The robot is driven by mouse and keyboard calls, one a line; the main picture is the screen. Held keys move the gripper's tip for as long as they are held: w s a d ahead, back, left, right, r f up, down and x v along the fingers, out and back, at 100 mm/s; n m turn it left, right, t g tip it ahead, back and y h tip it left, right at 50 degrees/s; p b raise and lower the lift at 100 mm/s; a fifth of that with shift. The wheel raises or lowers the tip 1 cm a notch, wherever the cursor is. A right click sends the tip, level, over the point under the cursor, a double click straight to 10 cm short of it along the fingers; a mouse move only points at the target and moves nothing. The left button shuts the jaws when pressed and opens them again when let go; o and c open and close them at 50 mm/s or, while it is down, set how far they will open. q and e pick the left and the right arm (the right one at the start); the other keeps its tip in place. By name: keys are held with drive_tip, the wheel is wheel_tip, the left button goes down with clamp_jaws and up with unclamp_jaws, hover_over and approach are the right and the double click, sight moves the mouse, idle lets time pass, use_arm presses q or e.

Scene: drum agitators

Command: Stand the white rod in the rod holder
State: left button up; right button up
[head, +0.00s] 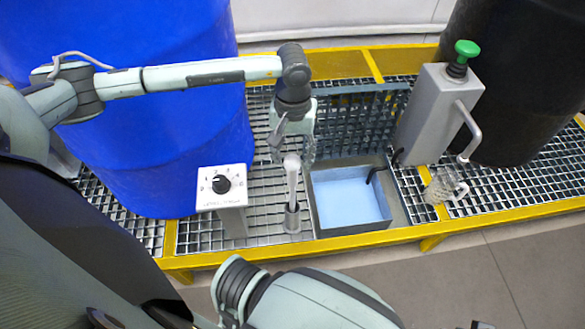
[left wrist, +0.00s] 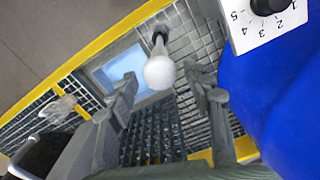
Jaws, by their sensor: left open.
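The white rod (head: 292,182) stands near upright in the head view, its lower end inside the grey rod holder (head: 292,219) on the grating. In the left wrist view the rod's rounded white top (left wrist: 159,72) faces the camera, and the dark holder (left wrist: 160,34) shows beyond it. My left gripper (head: 292,152) is at the rod's upper end. In the left wrist view its two fingers (left wrist: 168,92) are spread on either side of the rod top, with visible gaps. How deep the rod sits is hidden.
A dial box (head: 222,188) stands left of the holder, beside a blue drum (head: 150,140). A blue-bottomed tray (head: 350,200) lies to the right.

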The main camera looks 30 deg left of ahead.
use_arm(q)
wheel_tip(320, 180, up, 4)
drive_tip(key=shift+r, duration=0.3)
use_arm(e)
drive_tip(key=shift+w+d+r, duration=0.1)
drive_tip(key=shift+d+r, duration=0.05)
drive_tip(key=shift+r, duration=0.4)
drive_tip(key=shift+s+f, duration=0.15)
drive_tip(key=shift+s, duration=0.05)
